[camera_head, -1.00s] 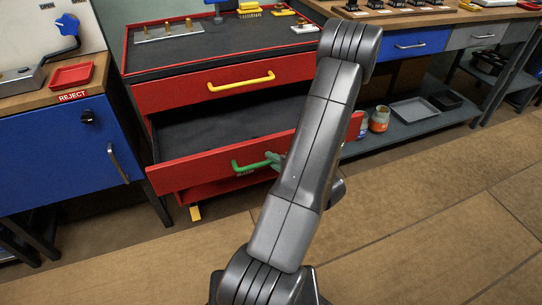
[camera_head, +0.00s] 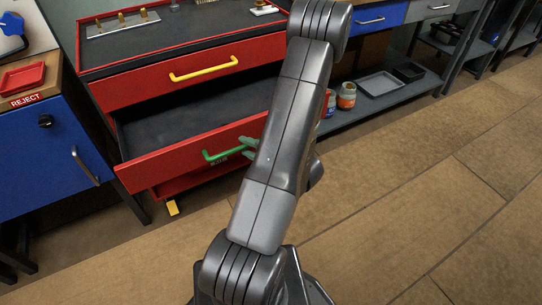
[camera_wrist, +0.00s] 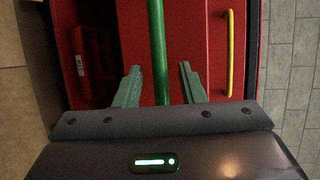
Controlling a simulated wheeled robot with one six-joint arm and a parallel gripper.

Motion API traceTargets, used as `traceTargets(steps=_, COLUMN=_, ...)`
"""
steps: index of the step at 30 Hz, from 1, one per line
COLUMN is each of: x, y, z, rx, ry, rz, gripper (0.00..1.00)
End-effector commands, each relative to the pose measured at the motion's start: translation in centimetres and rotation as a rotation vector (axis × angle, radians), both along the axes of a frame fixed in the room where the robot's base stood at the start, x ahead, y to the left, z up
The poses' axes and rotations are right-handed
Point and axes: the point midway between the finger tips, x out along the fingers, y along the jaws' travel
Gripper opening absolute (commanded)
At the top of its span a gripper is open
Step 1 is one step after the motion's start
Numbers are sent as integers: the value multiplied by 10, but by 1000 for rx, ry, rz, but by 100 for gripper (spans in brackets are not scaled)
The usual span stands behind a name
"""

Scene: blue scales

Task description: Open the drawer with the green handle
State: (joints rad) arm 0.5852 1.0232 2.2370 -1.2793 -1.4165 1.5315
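The drawer with the green handle (camera_head: 222,155) stands pulled out from the red cabinet, its dark empty inside (camera_head: 165,125) showing. In the wrist view the green bar handle (camera_wrist: 158,45) runs down between the two green fingers of my gripper (camera_wrist: 160,88). The fingers are apart, with a gap on each side of the bar, so my gripper is open around the handle and not closed on it. In the head view the fingertips (camera_head: 248,144) show at the handle's right end; my arm hides the rest of the gripper and the drawer's right end.
A closed drawer with a yellow handle (camera_head: 203,68) is above. A blue cabinet (camera_head: 50,150) stands at left with a red tray (camera_head: 22,77) on top. A low shelf with jars (camera_head: 346,96) and a grey tray (camera_head: 378,84) is at right. The front floor is clear.

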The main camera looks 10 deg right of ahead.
Motion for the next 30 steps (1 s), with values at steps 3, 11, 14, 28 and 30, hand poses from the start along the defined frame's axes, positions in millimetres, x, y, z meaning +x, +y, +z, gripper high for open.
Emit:
traceTargets(steps=3, x=-12, y=-11, z=4, rx=1, ry=2, rz=-5, gripper=36)
traceTargets(steps=11, x=-36, y=-32, z=10, rx=1, ry=1, rz=-5, gripper=36)
traceTargets(steps=14, x=-45, y=-40, z=13, rx=1, ry=0, rz=-5, gripper=36)
traceTargets(steps=28, x=-83, y=-72, z=22, rx=2, ry=1, rz=-3, gripper=36)
traceTargets(steps=30, x=-86, y=-74, z=22, rx=2, ry=0, rz=-1, gripper=36)
